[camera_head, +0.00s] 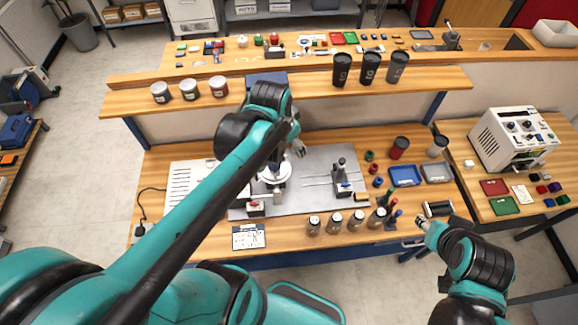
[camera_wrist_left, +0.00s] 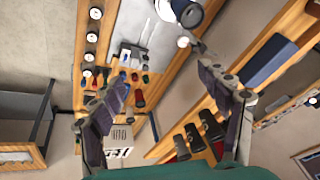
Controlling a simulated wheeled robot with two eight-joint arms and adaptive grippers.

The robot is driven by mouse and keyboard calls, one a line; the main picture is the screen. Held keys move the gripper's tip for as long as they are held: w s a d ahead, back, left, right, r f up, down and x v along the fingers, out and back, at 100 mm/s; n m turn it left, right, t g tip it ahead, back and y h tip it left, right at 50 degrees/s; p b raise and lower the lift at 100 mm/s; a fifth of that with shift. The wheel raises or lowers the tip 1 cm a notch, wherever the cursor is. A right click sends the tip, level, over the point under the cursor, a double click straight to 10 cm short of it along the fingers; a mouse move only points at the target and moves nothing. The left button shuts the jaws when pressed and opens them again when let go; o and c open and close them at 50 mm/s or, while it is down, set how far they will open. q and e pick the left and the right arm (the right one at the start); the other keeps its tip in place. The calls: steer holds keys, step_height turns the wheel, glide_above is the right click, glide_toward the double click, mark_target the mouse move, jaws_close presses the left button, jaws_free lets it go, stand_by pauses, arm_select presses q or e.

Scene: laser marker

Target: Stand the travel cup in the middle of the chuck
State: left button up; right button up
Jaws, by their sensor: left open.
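I cannot tell for sure which cup the task means. A red cup with a dark lid (camera_head: 399,148) and a pale cup with a dark lid (camera_head: 437,147) stand upright on the bench at the right. The round white piece (camera_head: 274,172) on the grey plate looks like the chuck; my left arm partly covers it. My left gripper (camera_head: 299,147) is above the plate, mostly hidden behind its arm. In the left wrist view it is open and empty (camera_wrist_left: 165,105). My right gripper (camera_head: 424,222) is at the bench's front right edge; its fingers are too small to read.
Three tall black cups (camera_head: 370,68) and several jars (camera_head: 189,90) stand on the raised shelf. Several small jars (camera_head: 335,222) line the front. Blue (camera_head: 404,176) and grey trays (camera_head: 437,172) lie at the right. A black roll (camera_head: 437,209) lies near my right gripper.

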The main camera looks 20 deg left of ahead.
arm_select(q)
steer(key=s+d+n+t, duration=0.2)
steer(key=s+d+n, duration=0.2)
steer(key=s, duration=0.4)
steer(key=shift+d+r+t+h, duration=0.2)
steer(key=shift+r+t+h, duration=0.1)
steer(key=shift+t, duration=0.1)
steer(key=shift+s+f, duration=0.1)
